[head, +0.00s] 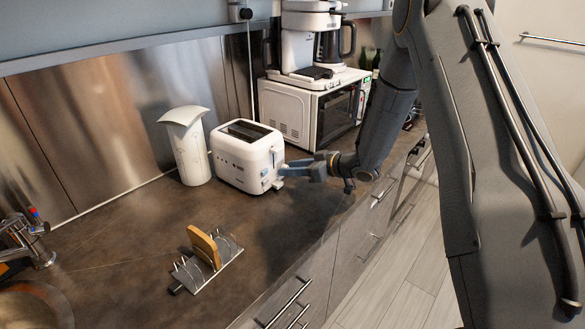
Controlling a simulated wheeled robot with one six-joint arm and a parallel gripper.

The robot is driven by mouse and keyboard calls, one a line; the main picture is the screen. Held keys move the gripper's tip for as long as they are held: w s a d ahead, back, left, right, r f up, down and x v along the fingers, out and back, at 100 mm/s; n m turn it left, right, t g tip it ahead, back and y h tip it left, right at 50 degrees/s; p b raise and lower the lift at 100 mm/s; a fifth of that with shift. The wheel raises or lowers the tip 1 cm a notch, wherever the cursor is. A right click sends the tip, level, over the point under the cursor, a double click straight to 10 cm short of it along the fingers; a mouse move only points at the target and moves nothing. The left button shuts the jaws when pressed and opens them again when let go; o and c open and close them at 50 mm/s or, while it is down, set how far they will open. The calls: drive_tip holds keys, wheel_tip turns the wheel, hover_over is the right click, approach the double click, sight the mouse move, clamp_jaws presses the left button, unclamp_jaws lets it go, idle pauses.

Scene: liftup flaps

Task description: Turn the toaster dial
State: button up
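The white toaster (237,172) stands upright on the dark counter against the metal back wall, with its slots facing up. Small controls (265,178) show on its right end, but they are too small for me to tell the dial clearly. My gripper (284,170) reaches in from the right, with its bluish fingers level with this end. The fingertips are at or very close to the toaster's end and partly cover it. I cannot tell whether they touch the dial or how far apart they are.
A white canister (189,150) stands just left of the toaster. A white microwave (290,107) with a coffee maker (300,45) on top stands behind it to the right. A rack (228,252) holding bread (205,246) sits in front. Counter left of the rack is clear.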

clamp_jaws()
drive_tip(key=shift+s+a+r+n+t+h+b, duration=0.1)
drive_tip(key=shift+n+t+h+b, duration=0.5)
drive_tip(key=shift+n+b, duration=0.4)
unclamp_jaws()
drive_tip(key=b+v, duration=0.1)
drive_tip(key=v, duration=0.6)
drive_tip(key=shift+s+d, duration=0.25)
drive_tip(key=shift+d, duration=0.05)
drive_tip(key=shift+s+r, duration=0.1)
